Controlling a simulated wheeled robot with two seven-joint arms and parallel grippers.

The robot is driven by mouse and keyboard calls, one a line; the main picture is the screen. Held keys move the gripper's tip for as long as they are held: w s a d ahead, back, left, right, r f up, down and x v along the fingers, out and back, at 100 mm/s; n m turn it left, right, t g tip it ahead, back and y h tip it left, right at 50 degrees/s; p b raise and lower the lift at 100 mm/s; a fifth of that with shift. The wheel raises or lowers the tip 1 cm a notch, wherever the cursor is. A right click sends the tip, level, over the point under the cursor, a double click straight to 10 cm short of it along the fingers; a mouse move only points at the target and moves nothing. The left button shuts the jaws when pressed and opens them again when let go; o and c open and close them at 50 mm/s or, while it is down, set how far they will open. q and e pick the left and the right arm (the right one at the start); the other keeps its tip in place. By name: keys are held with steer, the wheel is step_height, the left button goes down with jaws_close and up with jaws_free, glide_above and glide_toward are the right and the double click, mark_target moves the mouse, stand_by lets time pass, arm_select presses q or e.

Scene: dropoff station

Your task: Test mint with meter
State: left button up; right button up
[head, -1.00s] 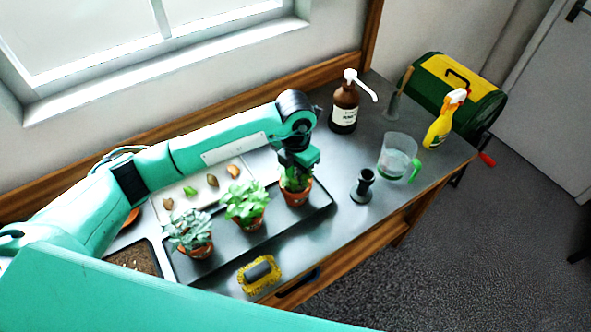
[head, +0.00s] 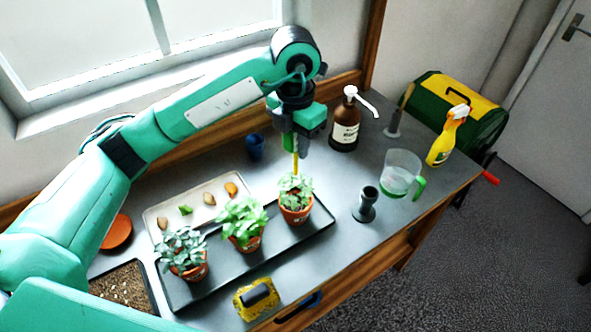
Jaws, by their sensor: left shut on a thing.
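My left gripper (head: 293,140) is shut on the meter (head: 295,162), which has a green body and a thin yellow probe. The meter hangs upright over the right potted plant (head: 297,190). The probe's lower end is at the top leaves of that plant; I cannot tell whether it touches them. A bright green broad-leaved plant (head: 242,222) stands in the middle and a grey-green plant (head: 184,252) at the left, all in terracotta pots on a black tray (head: 318,222). I cannot read the pot labels, so which one is mint is unclear. My right gripper is not in view.
Behind the plants lie a pale tray with several small pieces (head: 158,212) and a blue cup (head: 255,146). To the right stand a brown pump bottle (head: 345,122), a black stand (head: 365,207), a clear jug (head: 398,170) and a yellow spray bottle (head: 440,150).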

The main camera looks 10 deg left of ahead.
arm_select(q)
step_height(320, 180, up, 4)
steer(key=shift+r, duration=0.65)
steer(key=shift+r+p, duration=0.4)
steer(key=shift+r, duration=0.65)
steer(key=shift+r+p, duration=0.85)
steer(key=shift+r, duration=0.65)
steer(key=shift+r+p, duration=0.45)
steer(key=shift+r, duration=0.45)
steer(key=shift+a, duration=0.15)
